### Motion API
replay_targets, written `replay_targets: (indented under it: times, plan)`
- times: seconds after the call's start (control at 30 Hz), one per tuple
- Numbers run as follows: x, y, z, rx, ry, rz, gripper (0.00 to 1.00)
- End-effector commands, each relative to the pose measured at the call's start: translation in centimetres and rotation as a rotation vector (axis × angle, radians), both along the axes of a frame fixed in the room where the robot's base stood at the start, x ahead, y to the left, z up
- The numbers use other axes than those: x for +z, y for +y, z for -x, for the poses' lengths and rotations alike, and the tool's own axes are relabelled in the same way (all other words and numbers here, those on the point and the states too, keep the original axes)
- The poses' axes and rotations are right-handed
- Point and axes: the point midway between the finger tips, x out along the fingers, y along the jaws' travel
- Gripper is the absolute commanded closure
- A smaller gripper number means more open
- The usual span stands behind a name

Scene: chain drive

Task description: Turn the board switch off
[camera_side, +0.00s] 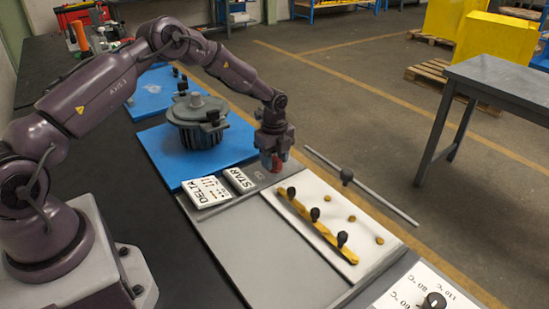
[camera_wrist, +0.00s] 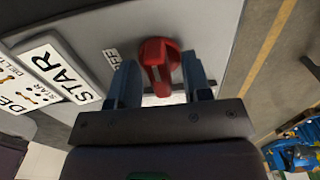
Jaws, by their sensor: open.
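The board switch is a red rotary knob (camera_wrist: 158,62) on the grey board (camera_wrist: 98,35). In the wrist view its handle points down the picture, between my gripper's fingers. In the side view only a bit of red (camera_side: 271,161) shows under my gripper (camera_side: 272,158). My gripper (camera_wrist: 163,85) is open, with one finger on each side of the knob handle; whether they touch it I cannot tell. A small label (camera_wrist: 112,57) sits left of the knob, too small to read surely.
Plates marked DELTA (camera_side: 206,191) and STAR (camera_side: 239,180) lie beside the switch. A white panel (camera_side: 305,190) with a yellow bar (camera_side: 322,236) and black knobs is nearer the camera. A motor (camera_side: 197,120) stands on a blue mat (camera_side: 165,165). A rod (camera_side: 385,197) lies along the right edge.

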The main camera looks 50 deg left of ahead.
Motion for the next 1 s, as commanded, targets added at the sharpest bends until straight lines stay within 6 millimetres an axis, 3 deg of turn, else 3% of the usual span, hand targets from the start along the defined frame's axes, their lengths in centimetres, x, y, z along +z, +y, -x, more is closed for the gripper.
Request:
replay_targets:
  times: [0.07,0.23,0.43,0.8,1.0]
  plan:
    - [0.02,0.00,0.00,0.000,0.000,0.000,0.60]
    - [0.04,0.00,0.00,0.000,0.000,0.000,0.99]
    - [0.06,0.01,-0.01,0.035,0.000,0.000,1.00]
    - [0.10,0.07,-0.01,0.386,-0.001,-0.001,1.00]
    - [0.10,0.08,-0.01,0.402,-0.001,0.000,1.00]
